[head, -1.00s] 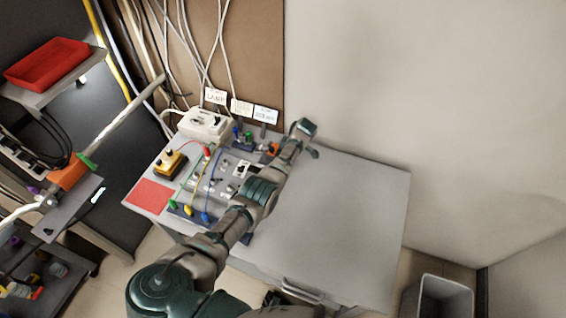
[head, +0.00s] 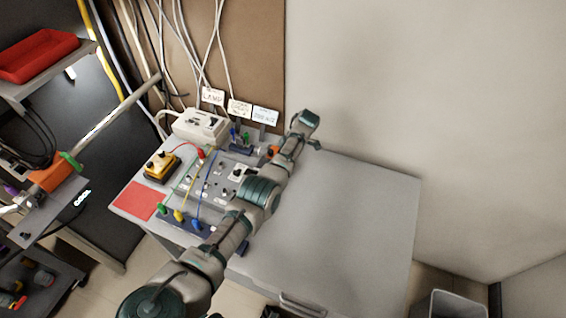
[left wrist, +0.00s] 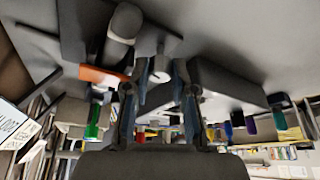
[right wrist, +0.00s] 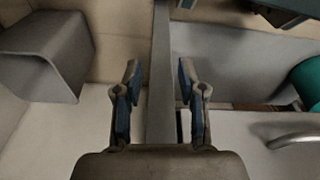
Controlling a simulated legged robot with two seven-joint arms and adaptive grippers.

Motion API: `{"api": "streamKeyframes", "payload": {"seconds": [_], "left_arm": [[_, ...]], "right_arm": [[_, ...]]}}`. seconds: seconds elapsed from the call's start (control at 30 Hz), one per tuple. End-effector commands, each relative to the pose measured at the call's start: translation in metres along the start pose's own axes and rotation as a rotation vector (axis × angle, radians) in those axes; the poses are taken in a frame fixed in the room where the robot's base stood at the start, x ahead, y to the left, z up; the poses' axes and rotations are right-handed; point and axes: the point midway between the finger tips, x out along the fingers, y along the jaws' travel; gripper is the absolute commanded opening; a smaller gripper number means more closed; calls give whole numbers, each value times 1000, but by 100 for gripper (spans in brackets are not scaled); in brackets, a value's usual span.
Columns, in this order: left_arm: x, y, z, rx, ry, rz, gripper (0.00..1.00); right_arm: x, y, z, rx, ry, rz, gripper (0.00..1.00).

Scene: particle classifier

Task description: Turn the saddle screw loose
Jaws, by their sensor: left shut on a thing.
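In the left wrist view, a small pale metal screw (left wrist: 160,75) with a rounded head sits between the fingers of my left gripper (left wrist: 160,66). The fingers are closed in on it from both sides. An orange part (left wrist: 101,77) and a dark block with a grey cylinder (left wrist: 124,22) are beside and above it in the picture. In the head view, my left arm reaches over the bench and hides the gripper and screw; the orange part (head: 273,151) shows beside the arm. My right gripper (right wrist: 158,75) is open and empty near the bench edge, in the right wrist view.
The bench (head: 345,215) is bare on the right. A white box (head: 200,126), yellow box (head: 163,166), red mat (head: 137,201) and coloured leads crowd its left part. A grey bin (right wrist: 45,55) stands on the floor. A shelf rack with a red tray (head: 38,57) is at left.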

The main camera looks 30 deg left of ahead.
Motion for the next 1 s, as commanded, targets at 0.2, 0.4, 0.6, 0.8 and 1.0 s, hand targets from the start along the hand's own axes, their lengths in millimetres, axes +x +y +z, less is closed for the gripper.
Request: {"api": "streamKeyframes", "payload": {"seconds": [0.2,0.4,0.6,0.8,1.0], "left_arm": [[-3,2,1,-7,-8,9,0],[-4,3,1,-7,-8,10,0],[-3,2,0,-6,-6,7,36],[-5,2,-1,-6,-5,6,36],[-33,2,-12,-7,-6,7,36]], "right_arm": [[-3,0,-1,0,0,0,40],[-2,0,-1,0,-2,0,40],[-2,0,-1,0,-3,0,40],[-3,1,-2,1,4,1,40],[-3,0,-1,0,3,1,40]]}}
